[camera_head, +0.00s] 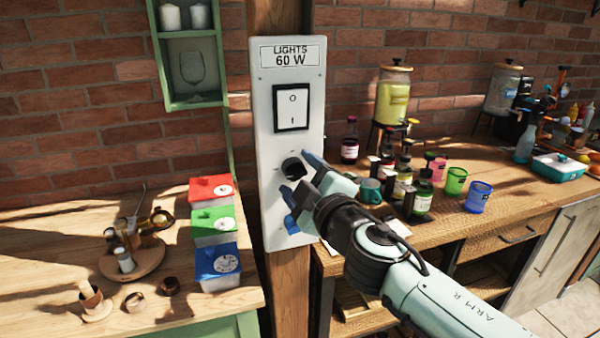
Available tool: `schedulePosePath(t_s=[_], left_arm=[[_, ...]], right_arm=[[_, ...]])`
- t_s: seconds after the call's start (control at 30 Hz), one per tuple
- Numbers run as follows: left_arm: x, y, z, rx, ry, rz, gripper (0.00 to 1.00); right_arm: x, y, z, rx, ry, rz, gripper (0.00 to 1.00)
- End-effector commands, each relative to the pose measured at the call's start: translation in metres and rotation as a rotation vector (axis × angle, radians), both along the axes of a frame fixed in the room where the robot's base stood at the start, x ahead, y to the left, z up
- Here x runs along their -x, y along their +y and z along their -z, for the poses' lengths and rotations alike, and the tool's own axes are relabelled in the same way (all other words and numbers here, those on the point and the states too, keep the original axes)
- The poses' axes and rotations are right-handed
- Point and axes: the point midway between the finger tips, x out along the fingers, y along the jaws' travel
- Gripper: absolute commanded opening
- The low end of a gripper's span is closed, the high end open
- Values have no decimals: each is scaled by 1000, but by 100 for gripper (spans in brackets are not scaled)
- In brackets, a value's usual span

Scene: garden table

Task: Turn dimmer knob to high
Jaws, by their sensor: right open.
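A white light panel (265,128) labelled "LIGHTS 60 W" is fixed upright to a wooden post. A black-framed rocker switch (292,108) marked O and I is on its upper half. Below it is the black dimmer knob (292,168); its setting is too small to read. My right gripper (298,190) is in front of the panel's lower half, coming from the lower right. It is open, with one finger to the right of the knob and the other below it. I cannot tell whether either finger touches the knob. My left gripper is not in view.
Red, green and blue boxes (213,225) stand on the left table beside the post. A wooden tray (135,262) with small tools is farther left. Bottles and coloured cups (456,181) crowd the right counter behind my arm. A green wall shelf (188,75) hangs at upper left.

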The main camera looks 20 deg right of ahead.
Motion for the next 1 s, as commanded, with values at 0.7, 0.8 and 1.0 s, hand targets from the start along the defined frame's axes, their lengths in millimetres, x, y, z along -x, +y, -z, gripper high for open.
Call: schedulePosePath(t_s=[0.7, 0.8, 1.0], left_arm=[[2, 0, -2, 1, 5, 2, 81], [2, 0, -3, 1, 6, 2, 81], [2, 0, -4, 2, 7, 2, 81]], right_arm=[[-8, 1, 0, 6, 0, 0, 12], [-8, 1, 0, 47, -1, 1, 12], [-8, 1, 0, 103, -2, 0, 12]])
